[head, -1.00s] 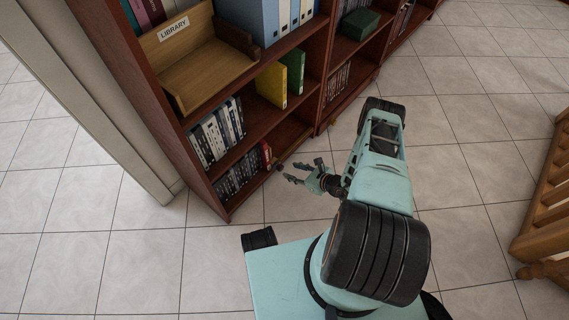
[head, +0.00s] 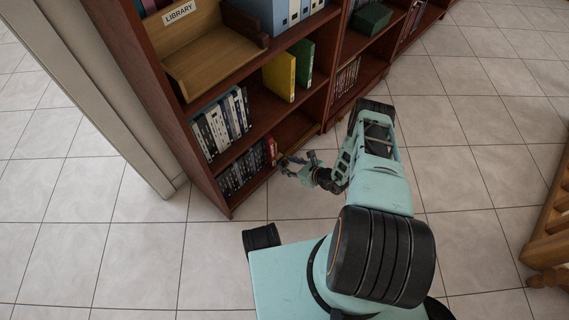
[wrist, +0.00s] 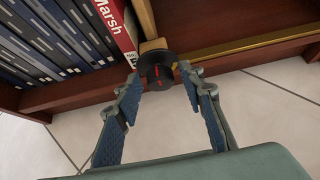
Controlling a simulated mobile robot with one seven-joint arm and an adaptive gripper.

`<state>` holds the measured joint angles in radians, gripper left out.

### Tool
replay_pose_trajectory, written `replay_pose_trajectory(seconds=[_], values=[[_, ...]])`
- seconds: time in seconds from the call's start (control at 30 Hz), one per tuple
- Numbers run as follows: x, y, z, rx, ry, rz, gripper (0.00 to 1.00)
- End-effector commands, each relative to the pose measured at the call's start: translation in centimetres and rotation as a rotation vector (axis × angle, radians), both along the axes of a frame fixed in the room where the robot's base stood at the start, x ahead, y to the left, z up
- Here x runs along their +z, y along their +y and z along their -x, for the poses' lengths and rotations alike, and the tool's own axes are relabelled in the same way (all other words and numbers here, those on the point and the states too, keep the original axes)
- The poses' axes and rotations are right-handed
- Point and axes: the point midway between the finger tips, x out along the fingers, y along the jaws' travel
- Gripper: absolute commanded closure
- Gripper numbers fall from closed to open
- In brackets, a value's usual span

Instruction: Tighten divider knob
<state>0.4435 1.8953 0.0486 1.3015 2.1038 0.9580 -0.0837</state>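The divider knob (wrist: 157,70) is a round black knob with red marks on its face, in the upper middle of the wrist view. It sits at the front end of a wooden divider (wrist: 146,20) on the bottom shelf, right of a red book. My gripper (wrist: 158,78) is open, with its two blue-padded fingers on either side of the knob. The fingertips are close to the knob's sides; whether they touch it I cannot tell. In the head view my gripper (head: 297,162) is low at the front of the bookcase, and the knob is too small to make out.
The red book (wrist: 116,30) and a row of dark books (wrist: 55,42) stand left of the divider. The bottom shelf's front edge (wrist: 85,93) lies just beyond my fingers. Tiled floor (head: 300,204) is clear in front of the bookcase. A wooden railing (head: 548,225) stands at the right.

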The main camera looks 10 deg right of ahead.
Motion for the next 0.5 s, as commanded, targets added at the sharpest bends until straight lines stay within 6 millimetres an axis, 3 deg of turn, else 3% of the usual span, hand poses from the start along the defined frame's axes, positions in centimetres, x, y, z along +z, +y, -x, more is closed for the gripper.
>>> replay_pose_trajectory(seconds=[0.5], values=[[0.0, -1.2, 1.7, -0.001, 0.0, 0.001, 0.64]])
